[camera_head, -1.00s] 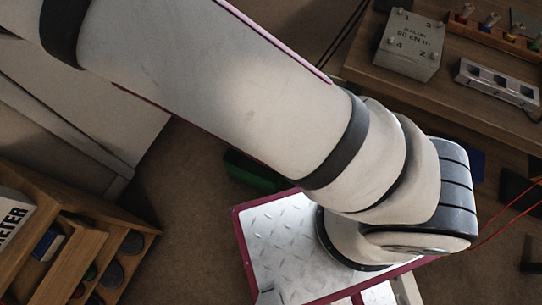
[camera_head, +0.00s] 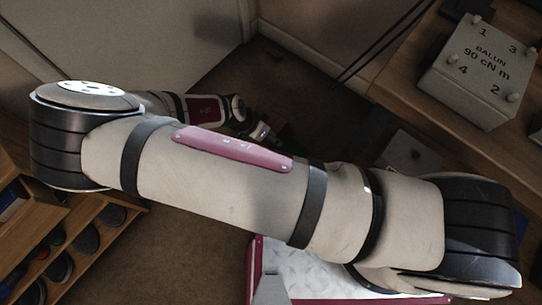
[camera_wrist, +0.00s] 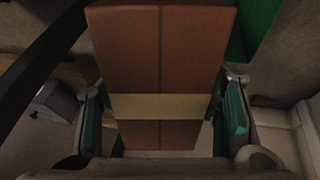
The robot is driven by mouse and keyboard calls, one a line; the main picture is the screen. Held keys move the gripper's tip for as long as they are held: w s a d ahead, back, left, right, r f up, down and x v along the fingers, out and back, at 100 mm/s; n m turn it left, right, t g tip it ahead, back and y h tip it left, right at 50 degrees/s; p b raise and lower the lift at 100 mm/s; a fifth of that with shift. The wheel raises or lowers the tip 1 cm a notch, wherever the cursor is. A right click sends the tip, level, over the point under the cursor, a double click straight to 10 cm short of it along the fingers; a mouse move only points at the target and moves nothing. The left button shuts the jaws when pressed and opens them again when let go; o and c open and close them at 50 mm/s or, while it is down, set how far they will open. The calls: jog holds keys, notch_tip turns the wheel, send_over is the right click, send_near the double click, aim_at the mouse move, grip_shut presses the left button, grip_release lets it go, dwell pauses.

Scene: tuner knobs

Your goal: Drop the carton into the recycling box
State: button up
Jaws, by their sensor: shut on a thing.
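A brown carton (camera_wrist: 160,50) with a tan band across it fills the middle of the wrist view. My gripper (camera_wrist: 163,115) has its two green-padded fingers on either side of the carton and is shut on it. In the head view my gripper (camera_head: 262,132) is small and dark beyond my forearm, near the far wall; the carton cannot be made out clearly there. A green surface (camera_wrist: 252,28) shows at the upper right of the wrist view, beside the carton. It may be part of the recycling box, but I cannot tell. No box shows clearly in the head view.
A wooden workbench (camera_head: 415,92) with a grey labelled block (camera_head: 482,70) stands at the right. A wooden shelf unit (camera_head: 95,225) with round items is at the lower left. Bare brown floor (camera_head: 190,240) lies between them.

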jog(key=shift+f+b, duration=1.95)
jog(key=shift+f, duration=0.75)
jog(key=o, duration=1.4)
jog(key=shift+c, duration=0.2)
jog(key=v, duration=1.2)
jog(key=shift+r, duration=0.1)
jog(key=shift+a, duration=0.1)
